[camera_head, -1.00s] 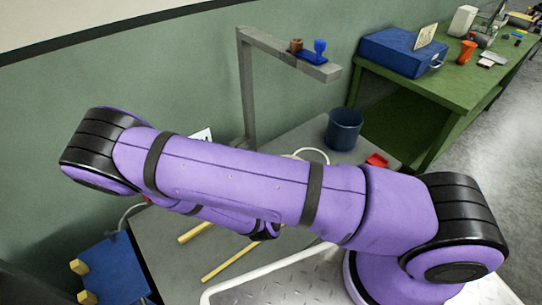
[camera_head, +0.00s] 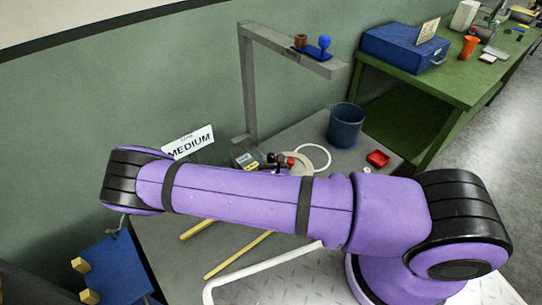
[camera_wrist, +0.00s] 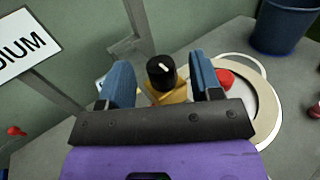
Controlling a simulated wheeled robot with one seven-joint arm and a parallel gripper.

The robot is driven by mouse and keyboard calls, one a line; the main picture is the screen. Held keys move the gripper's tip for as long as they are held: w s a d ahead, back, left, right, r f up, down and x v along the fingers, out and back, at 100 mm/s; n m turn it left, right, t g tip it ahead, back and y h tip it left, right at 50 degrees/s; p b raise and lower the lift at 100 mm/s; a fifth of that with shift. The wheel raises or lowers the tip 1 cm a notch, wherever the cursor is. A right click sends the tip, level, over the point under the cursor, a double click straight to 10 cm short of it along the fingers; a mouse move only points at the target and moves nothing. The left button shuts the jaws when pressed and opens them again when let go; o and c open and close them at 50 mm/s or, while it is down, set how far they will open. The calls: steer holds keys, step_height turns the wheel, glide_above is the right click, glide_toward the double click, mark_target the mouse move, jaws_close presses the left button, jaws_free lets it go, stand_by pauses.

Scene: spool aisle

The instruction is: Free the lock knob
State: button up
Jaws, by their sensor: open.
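In the wrist view a black round knob (camera_wrist: 161,72) with a white mark on top sits above a yellow part (camera_wrist: 178,94). My gripper (camera_wrist: 160,76) is open, with one blue finger on each side of this knob. A gap shows on both sides, and I cannot tell how deep the fingers reach. A red knob (camera_wrist: 225,78) shows just right of the right finger, by a pale round disc (camera_wrist: 267,108). I cannot tell which knob is the lock. In the head view my forearm covers much of this spot; the red knob (camera_head: 291,161) shows above it.
A "MEDIUM" sign (camera_head: 188,143) stands left of a grey post with an overhead arm (camera_head: 248,85). Yellow rods (camera_head: 236,256) lie on the grey table in front.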

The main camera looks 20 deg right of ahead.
steer(key=shift+x, duration=1.05)
steer(key=c, duration=0.9)
steer(key=shift+c, duration=0.2)
steer(key=shift+n+y, duration=0.4)
steer(key=shift+y, duration=0.2)
steer(key=n+y, duration=0.2)
steer(key=y, duration=0.1)
steer(key=n+y, duration=0.2)
steer(key=y, duration=0.2)
steer(key=shift+n+y, duration=0.3)
steer(key=shift+n, duration=0.1)
steer(key=n+g+y, duration=0.2)
steer(key=n+y, duration=0.2)
steer(key=y, duration=0.2)
steer(key=shift+n+g+y, duration=0.5)
